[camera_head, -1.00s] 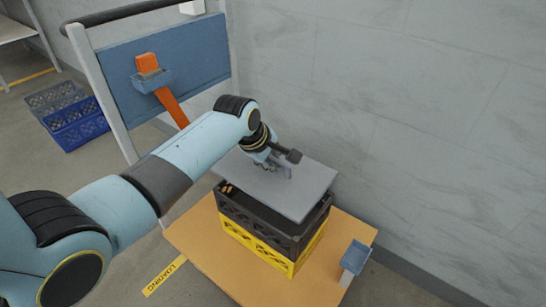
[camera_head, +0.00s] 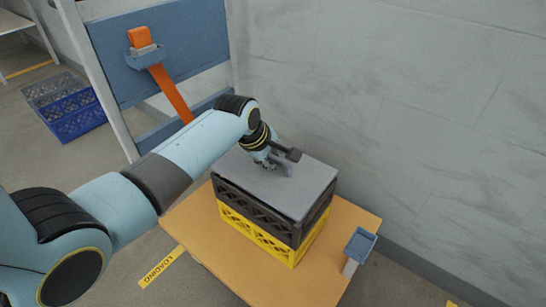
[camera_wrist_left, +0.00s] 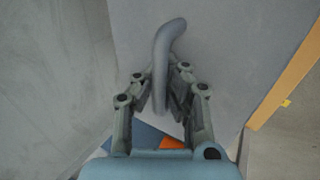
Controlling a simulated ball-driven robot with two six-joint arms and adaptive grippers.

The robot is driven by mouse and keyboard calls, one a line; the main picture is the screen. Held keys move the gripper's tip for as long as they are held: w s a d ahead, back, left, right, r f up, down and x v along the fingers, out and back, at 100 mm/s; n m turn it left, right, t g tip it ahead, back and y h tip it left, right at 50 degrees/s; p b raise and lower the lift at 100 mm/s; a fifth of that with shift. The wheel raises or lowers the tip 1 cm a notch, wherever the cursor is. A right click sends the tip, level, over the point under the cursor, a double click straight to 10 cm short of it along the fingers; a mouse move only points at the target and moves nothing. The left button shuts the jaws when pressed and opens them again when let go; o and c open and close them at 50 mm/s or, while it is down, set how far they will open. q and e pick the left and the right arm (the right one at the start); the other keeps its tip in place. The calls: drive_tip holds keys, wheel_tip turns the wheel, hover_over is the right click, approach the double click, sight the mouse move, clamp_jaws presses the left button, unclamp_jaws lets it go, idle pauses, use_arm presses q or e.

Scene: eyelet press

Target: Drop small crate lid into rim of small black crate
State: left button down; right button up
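The grey crate lid (camera_head: 305,190) lies flat and level across the top of the small black crate (camera_head: 270,215), its edges lined up with the rim. I cannot tell whether it is fully down inside the rim. The black crate is stacked on a yellow crate (camera_head: 258,236). My left gripper (camera_head: 277,168) is at the lid's upright handle, which shows in the left wrist view (camera_wrist_left: 162,60) between the two fingers. The fingers are closed around the handle. The crate's inside is hidden by the lid. My right gripper is not in view.
The crates stand on an orange-tan platform (camera_head: 225,262) with a blue-grey holder (camera_head: 358,248) at its right corner. A grey wall (camera_head: 420,120) is close behind. A blue panel with an orange strap (camera_head: 170,92) stands at the left. Blue crates (camera_head: 70,112) are on the floor.

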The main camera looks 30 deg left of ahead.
use_arm(q)
drive_tip(key=shift+p, duration=0.4)
idle(0.7)
drive_tip(key=shift+p, duration=0.35)
idle(0.5)
drive_tip(key=shift+f, duration=0.2)
drive_tip(key=shift+f, duration=0.1)
drive_tip(key=shift+f, duration=0.35)
